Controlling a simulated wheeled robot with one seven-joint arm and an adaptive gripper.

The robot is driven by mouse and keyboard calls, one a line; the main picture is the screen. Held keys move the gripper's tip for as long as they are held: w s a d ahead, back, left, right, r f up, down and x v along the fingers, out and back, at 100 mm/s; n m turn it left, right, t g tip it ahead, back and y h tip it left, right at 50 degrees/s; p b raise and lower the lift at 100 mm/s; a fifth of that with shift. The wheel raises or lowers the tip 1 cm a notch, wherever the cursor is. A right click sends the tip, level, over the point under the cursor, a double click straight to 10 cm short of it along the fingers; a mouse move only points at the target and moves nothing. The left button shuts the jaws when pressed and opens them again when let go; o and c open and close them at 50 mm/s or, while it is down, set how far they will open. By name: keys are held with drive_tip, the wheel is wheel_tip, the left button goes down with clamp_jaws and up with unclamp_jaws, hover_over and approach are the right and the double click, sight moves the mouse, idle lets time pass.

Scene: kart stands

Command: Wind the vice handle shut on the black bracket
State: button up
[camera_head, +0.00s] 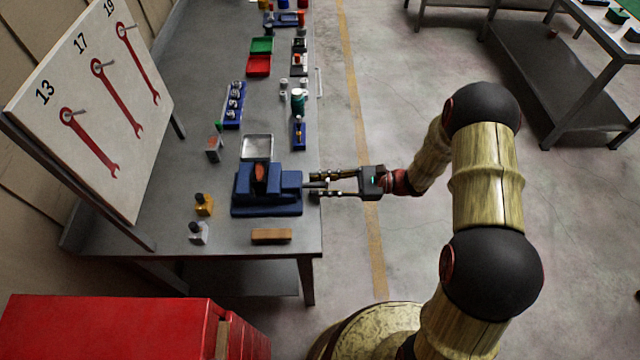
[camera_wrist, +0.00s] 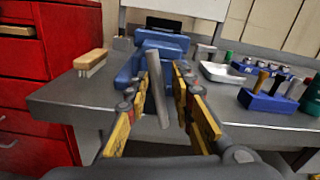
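The blue vice (camera_head: 285,185) stands at the right edge of the grey bench and shows ahead in the wrist view (camera_wrist: 135,68). Its grey handle bar (camera_wrist: 157,90) stands slightly tilted between my fingers. My gripper (camera_head: 314,185) points left at the vice's handle end. Its two fingers are apart, one on each side of the bar, with gaps visible; I cannot make out contact. An orange-brown piece (camera_head: 260,178) shows at the vice's jaws. A black piece (camera_wrist: 163,22) shows above the vice; I cannot tell whether it is the bracket.
A wooden brush (camera_head: 271,236) lies in front of the vice. A metal tray (camera_head: 257,146) sits behind it, and a blue holder (camera_head: 299,134) stands near the bench edge. A red cabinet (camera_head: 110,325) is at the lower left.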

drive_tip(key=shift+o, duration=0.6)
drive_tip(key=shift+d, duration=0.1)
drive_tip(key=d, duration=1.1)
drive_tip(key=shift+s+d, duration=0.2)
drive_tip(key=shift+d, duration=0.2)
